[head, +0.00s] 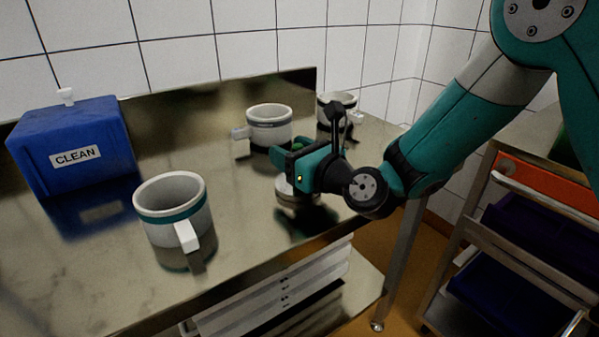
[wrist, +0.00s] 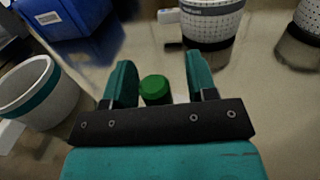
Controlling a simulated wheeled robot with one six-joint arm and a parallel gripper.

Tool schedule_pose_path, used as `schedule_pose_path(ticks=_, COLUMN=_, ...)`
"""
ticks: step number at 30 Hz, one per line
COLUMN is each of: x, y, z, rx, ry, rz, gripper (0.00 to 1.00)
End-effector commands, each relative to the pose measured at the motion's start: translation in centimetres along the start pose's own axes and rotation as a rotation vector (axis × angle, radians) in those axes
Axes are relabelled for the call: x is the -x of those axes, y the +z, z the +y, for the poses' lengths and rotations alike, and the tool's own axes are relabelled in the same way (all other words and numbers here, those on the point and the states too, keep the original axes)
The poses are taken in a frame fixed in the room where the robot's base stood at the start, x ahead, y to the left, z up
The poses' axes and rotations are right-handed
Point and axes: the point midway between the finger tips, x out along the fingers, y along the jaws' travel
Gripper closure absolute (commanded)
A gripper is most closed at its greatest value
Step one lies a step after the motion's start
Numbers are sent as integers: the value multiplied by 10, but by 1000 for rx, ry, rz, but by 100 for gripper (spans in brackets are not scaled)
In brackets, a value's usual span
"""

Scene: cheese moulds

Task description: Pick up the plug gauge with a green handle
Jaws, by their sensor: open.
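The plug gauge's green handle (wrist: 154,86) shows in the wrist view as a round green top between the two teal fingers, nearer the left finger. My gripper (wrist: 161,75) is open around or above it; I cannot tell whether either finger touches it. In the head view my gripper (head: 284,160) is over the steel table, and a metallic round base (head: 298,192) stands upright just below it.
A mould with a teal band (head: 172,212) stands front left on the steel table (head: 95,270). A grey-banded mould (head: 268,128) and another mould (head: 326,120) stand behind my gripper. A blue box labelled CLEAN (head: 75,148) is at the left. A cart (head: 525,220) stands right.

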Motion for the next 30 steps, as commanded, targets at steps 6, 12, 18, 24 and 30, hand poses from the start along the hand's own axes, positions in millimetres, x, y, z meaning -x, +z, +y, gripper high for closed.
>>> schedule_pose_path(ticks=6, x=0, y=-1, z=0, rx=0, ry=0, rz=0, gripper=66)
schedule_pose_path(ticks=12, x=0, y=-1, z=0, rx=0, ry=0, rz=0, gripper=100)
schedule_pose_path(ticks=18, x=0, y=0, z=0, rx=0, ry=-1, rz=-2, gripper=100)
schedule_pose_path(ticks=24, x=0, y=5, z=0, rx=1, ry=0, rz=-3, gripper=100)
schedule_pose_path(ticks=30, x=0, y=30, z=0, rx=3, ry=0, rz=-6, gripper=100)
